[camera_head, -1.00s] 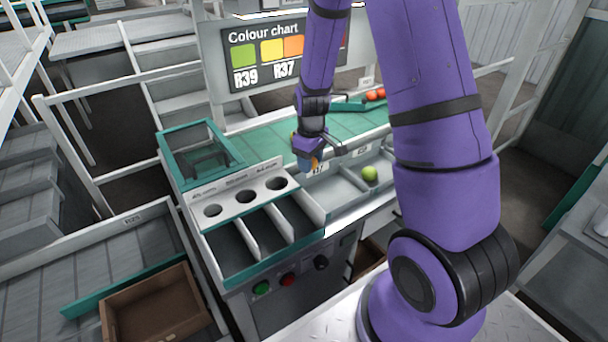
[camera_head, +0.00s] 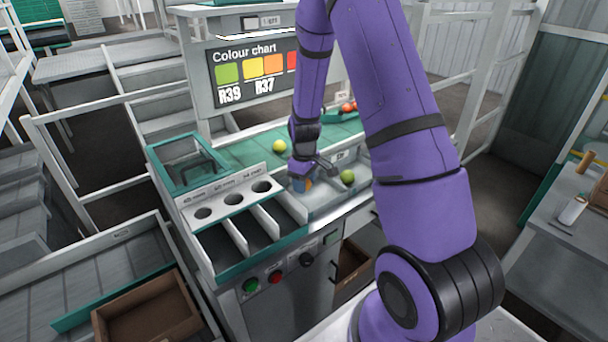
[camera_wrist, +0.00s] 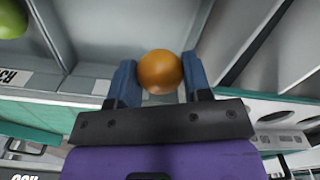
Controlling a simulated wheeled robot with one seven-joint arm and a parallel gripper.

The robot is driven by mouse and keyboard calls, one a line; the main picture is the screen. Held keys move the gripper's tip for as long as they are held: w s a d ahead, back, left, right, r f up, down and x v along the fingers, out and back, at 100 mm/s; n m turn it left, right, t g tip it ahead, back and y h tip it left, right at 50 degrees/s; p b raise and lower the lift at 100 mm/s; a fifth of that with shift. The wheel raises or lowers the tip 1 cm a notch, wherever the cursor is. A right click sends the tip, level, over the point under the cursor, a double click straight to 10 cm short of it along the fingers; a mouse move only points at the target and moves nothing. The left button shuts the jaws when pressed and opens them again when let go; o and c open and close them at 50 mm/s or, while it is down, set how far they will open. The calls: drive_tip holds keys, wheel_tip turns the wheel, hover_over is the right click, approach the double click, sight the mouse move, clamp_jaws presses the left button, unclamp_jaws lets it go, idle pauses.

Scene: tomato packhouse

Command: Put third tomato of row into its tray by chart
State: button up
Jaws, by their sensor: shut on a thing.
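My gripper (camera_head: 302,184) is shut on an orange tomato (camera_wrist: 160,72). In the wrist view the tomato sits between the two blue fingertips, over a grey tray compartment (camera_wrist: 110,25). I cannot tell whether it touches the tray floor. A green tomato (camera_head: 347,176) lies in the tray to the right; it also shows at the wrist view's top left corner (camera_wrist: 10,18). The colour chart (camera_head: 255,70) shows green over R39, then yellow and orange with R37 below, and red partly hidden behind my arm. A yellow-green tomato (camera_head: 279,146) lies on the green belt (camera_head: 243,152).
A teal-framed box (camera_head: 187,162) stands behind. A brown crate (camera_head: 147,309) is at lower left.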

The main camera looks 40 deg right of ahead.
drive_tip(key=shift+f, duration=2.7)
drive_tip(key=shift+f, duration=0.6)
drive_tip(key=o, duration=0.8)
drive_tip(key=shift+c, duration=0.2)
drive_tip(key=c, duration=0.3)
drive_tip(key=shift+r, duration=3.55)
